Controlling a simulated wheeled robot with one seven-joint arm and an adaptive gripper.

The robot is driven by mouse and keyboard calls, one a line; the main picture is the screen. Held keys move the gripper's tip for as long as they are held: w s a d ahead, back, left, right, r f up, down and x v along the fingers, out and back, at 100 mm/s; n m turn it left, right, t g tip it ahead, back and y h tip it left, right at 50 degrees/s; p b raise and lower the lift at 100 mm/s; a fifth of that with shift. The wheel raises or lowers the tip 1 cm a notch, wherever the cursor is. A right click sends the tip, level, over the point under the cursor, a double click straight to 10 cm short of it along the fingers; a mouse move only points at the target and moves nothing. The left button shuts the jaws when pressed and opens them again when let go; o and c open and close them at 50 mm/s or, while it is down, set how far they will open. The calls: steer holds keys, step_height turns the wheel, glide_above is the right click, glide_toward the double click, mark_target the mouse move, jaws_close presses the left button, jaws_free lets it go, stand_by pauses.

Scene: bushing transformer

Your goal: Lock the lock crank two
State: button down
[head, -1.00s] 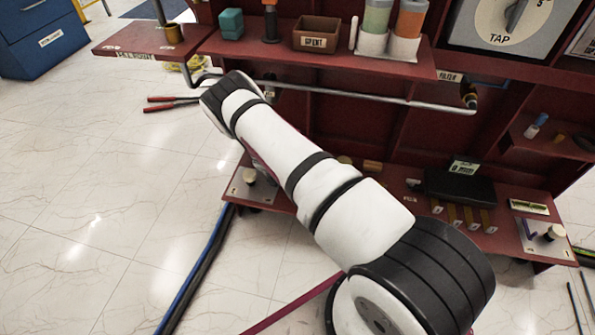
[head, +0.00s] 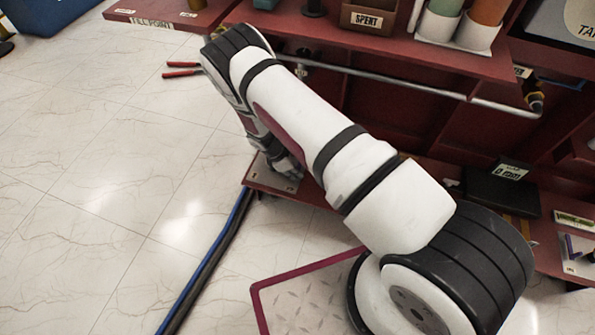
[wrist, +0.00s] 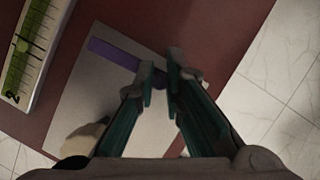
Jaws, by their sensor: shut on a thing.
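A flat purple lever (wrist: 112,52), which looks like the lock crank, lies across a pale plate (wrist: 80,95) in the wrist view. My gripper (wrist: 160,76) is shut on the lever's end, with one finger on each side. A cream knob (wrist: 80,142) sits on the plate at lower left, partly behind the gripper. In the head view my gripper (head: 290,172) is low over the left plate (head: 262,172) on the lower shelf. The lever and knob are hidden there by my arm.
A green gauge strip (wrist: 20,55) marked 2 lies beside the plate. The dark red shelf edge and white floor (wrist: 285,75) are close by. A grey pipe (head: 400,84) runs above the lower shelf. Blue and black hoses (head: 215,250) lie on the floor at left.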

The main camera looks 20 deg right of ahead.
steer(key=shift+w+a+m, duration=0.15)
steer(key=shift+m, duration=0.15)
stand_by(0.4)
steer(key=c, duration=1.7)
jaws_free()
steer(key=shift+o, duration=0.2)
steer(key=v, duration=1.2)
steer(key=shift+w, duration=0.1)
